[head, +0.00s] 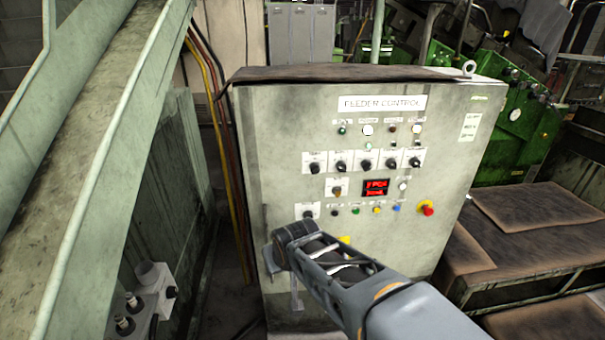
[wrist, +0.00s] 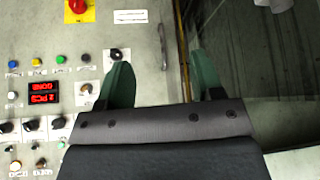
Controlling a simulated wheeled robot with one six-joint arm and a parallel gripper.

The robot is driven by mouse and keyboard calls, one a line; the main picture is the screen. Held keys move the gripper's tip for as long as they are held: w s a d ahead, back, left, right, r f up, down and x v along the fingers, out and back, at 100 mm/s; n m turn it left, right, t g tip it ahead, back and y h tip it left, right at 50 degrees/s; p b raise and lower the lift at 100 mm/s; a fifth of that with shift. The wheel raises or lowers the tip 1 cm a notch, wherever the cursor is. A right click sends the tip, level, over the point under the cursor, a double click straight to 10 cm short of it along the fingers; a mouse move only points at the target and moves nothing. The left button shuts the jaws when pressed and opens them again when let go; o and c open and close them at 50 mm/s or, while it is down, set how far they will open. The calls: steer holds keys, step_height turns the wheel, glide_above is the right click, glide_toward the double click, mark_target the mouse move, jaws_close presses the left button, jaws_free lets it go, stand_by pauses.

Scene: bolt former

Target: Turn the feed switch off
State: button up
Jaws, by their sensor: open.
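The grey feeder control box (head: 465,130) stands upright in front of me. A row of dark rotary switches (head: 365,165) runs across its middle, and an orange-looking one (head: 337,191) sits below them. A lone black rotary switch (head: 308,211) is at the lower left, and it also shows in the wrist view (wrist: 117,54). The labels are too small to read, so I cannot tell which is the feed switch. My gripper (wrist: 160,65) is open and empty, its green fingers apart near the box's left edge. The left finger in the wrist view appears beside the lone switch.
A red emergency stop (head: 427,209), push buttons (head: 376,210) and a lit red display (head: 376,187) share the panel. Cables (head: 215,110) run along the box's left side. A pale green frame (head: 110,150) stands left and brown-topped benches (head: 530,225) right.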

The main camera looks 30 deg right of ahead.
steer(key=w+d+r+m+t+h, duration=0.25)
steer(key=w+d+t, duration=0.35)
steer(key=d, duration=0.4)
steer(key=m+t+h+p, duration=0.1)
steer(key=m+t+h, duration=0.2)
steer(key=t, duration=0.1)
glide_toward(316, 172)
steer(key=p+x, duration=0.3)
steer(key=x, duration=0.7)
steer(key=shift+s, duration=0.1)
steer(key=c, duration=0.9)
